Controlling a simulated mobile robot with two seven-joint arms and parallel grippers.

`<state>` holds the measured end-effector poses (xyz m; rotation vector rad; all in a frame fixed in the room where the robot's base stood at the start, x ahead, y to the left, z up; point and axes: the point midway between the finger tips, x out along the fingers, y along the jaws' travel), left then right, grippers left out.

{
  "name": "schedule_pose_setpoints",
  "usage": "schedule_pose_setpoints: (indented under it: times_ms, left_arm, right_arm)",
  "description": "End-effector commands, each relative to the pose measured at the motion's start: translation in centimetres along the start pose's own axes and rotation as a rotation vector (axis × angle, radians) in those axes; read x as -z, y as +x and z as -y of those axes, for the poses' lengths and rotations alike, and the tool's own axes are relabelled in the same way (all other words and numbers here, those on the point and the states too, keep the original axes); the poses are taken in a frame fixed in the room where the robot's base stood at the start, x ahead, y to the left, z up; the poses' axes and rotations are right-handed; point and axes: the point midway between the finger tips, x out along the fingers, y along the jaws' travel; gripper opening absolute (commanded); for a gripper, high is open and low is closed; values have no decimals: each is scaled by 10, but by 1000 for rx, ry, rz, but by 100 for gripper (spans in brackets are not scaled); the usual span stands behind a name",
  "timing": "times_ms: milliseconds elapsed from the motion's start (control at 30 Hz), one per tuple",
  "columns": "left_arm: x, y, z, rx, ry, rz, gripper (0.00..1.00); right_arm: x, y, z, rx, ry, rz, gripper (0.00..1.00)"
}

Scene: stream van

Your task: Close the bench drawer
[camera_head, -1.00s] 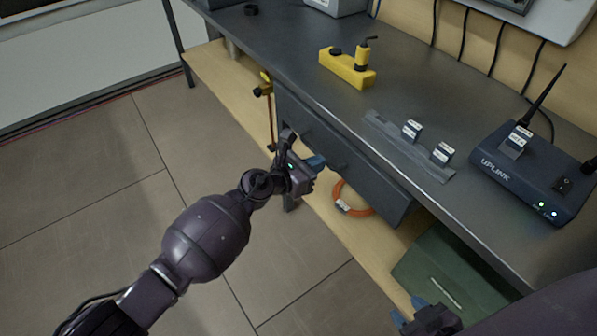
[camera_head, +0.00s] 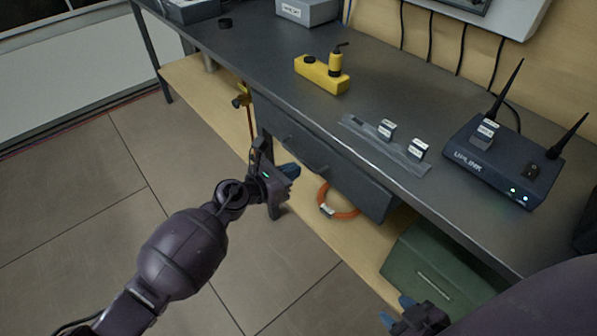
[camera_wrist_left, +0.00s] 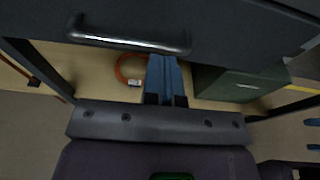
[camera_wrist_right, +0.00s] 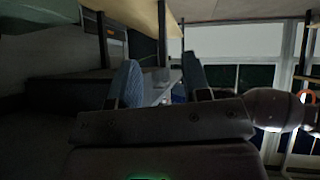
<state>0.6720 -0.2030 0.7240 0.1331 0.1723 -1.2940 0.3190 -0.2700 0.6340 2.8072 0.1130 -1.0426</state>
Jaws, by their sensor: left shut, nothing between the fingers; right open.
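The bench drawer (camera_head: 345,184) is a dark grey front with a bar handle, under the front edge of the metal bench (camera_head: 290,111). Its front sits close beneath the bench top, and no open interior shows. The drawer front fills the top of the left wrist view, with its handle (camera_wrist_left: 130,38) at upper left. My left gripper (camera_head: 291,171) is shut and empty, its blue fingertips in front of and slightly below the drawer front. Whether they touch it cannot be told. My right gripper (camera_head: 394,311) is open and empty near the bottom, low by the green case; its fingers also show in the right wrist view (camera_wrist_right: 160,80).
On the bench are a yellow device (camera_head: 321,76), a strip with two small labelled blocks (camera_head: 384,146) and a router (camera_head: 505,165). Below, a wooden shelf (camera_head: 300,225) holds an orange cable coil (camera_head: 345,214) and a green case (camera_head: 437,270). Tiled floor at left is free.

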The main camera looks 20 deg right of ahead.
Motion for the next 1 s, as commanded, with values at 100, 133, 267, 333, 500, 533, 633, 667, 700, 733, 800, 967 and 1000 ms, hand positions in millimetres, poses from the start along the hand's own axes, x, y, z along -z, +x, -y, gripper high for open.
schedule_pose_setpoints:
  times_ms: [100, 133, 267, 333, 500, 533, 633, 667, 700, 733, 800, 967, 1000]
  left_arm:
    - [-3, -22, -6, -5, 6, -2, 0]
    - [-4, -28, -5, -5, 7, -1, 0]
    - [-4, -54, -5, -4, 7, -3, 0]
    - [-3, -67, -5, -3, 6, -3, 0]
    - [0, -92, -4, -3, 2, -4, 0]
    - [0, -94, -4, -2, 2, -4, 0]
    - [1, -102, -4, -2, 1, -4, 0]
    - [1, -104, -4, -1, 0, -5, 0]
    - [2, -105, -4, -1, 0, -5, 0]
    - [2, -106, -4, -1, -1, -5, 0]
    - [2, -107, -3, 0, -1, -4, 0]
    - [2, -107, -3, 0, -9, -4, 0]
    - [2, -107, -3, -1, -22, -4, 0]
  right_arm:
    - [2, -6, 0, -3, 11, 1, 43]
    - [2, -7, 0, -3, 17, 3, 43]
    - [-1, -8, -2, -5, 31, 13, 43]
    - [-4, -7, -3, -6, 37, 22, 43]
    - [-1, -8, -4, -8, 37, 18, 43]
    - [0, -8, -4, -8, 37, 16, 43]
    - [2, -9, -4, -8, 36, 10, 43]
    - [2, -9, -4, -8, 36, 9, 43]
    - [3, -9, -4, -8, 36, 8, 43]
    - [3, -9, -3, -8, 36, 8, 43]
    - [3, -9, -3, -8, 37, 8, 43]
    - [1, -10, -2, -7, 38, 10, 43]
    - [1, -10, -2, -7, 38, 11, 43]
